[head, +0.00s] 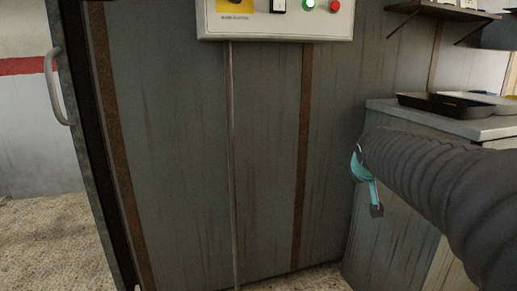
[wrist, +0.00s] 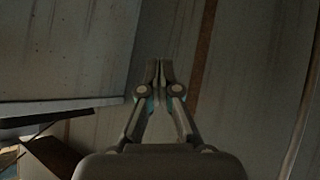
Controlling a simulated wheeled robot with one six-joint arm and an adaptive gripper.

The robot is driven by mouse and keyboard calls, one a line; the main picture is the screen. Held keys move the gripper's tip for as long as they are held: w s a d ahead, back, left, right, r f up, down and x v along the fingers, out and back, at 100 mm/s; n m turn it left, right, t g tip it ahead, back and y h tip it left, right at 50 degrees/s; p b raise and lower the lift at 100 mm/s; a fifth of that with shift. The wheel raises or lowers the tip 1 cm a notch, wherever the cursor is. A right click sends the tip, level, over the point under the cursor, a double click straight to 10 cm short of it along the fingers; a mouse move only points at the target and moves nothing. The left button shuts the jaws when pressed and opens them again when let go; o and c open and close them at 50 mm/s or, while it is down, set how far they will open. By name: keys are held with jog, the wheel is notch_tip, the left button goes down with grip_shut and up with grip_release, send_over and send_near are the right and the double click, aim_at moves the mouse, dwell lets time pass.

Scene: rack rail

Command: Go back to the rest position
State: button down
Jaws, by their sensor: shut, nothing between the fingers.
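My gripper (wrist: 159,70) shows in the wrist view with its two fingers together and nothing between them. It points at a grey panelled wall with a brown vertical strip (wrist: 203,62), and touches nothing that I can see. In the head view my arm, in a dark ribbed sleeve, reaches in from the right. A teal part of it shows at its end, and the fingers cannot be made out clearly there.
A control box (head: 275,22) with green and red buttons hangs on the wall, with a thin conduit (head: 231,150) below. A grey cabinet (head: 385,215) bearing a black tray (head: 446,105) stands at right, behind my arm. A shelf (head: 440,10) is above. An open door with a handle (head: 56,88) is at left.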

jog(key=s+a+f+g+y+p, duration=0.1)
jog(key=s+a+f, duration=0.2)
jog(key=s, duration=0.7)
jog(key=s+a+f+g+p, duration=0.1)
jog(key=s+a+f+g, duration=0.1)
jog(key=s, duration=0.7)
jog(key=s+a+f+g+y+p, duration=0.1)
jog(key=s+a+f, duration=0.3)
jog(key=s, duration=0.6)
jog(key=shift+s+f+y+p, duration=0.3)
jog(key=shift+f, duration=0.1)
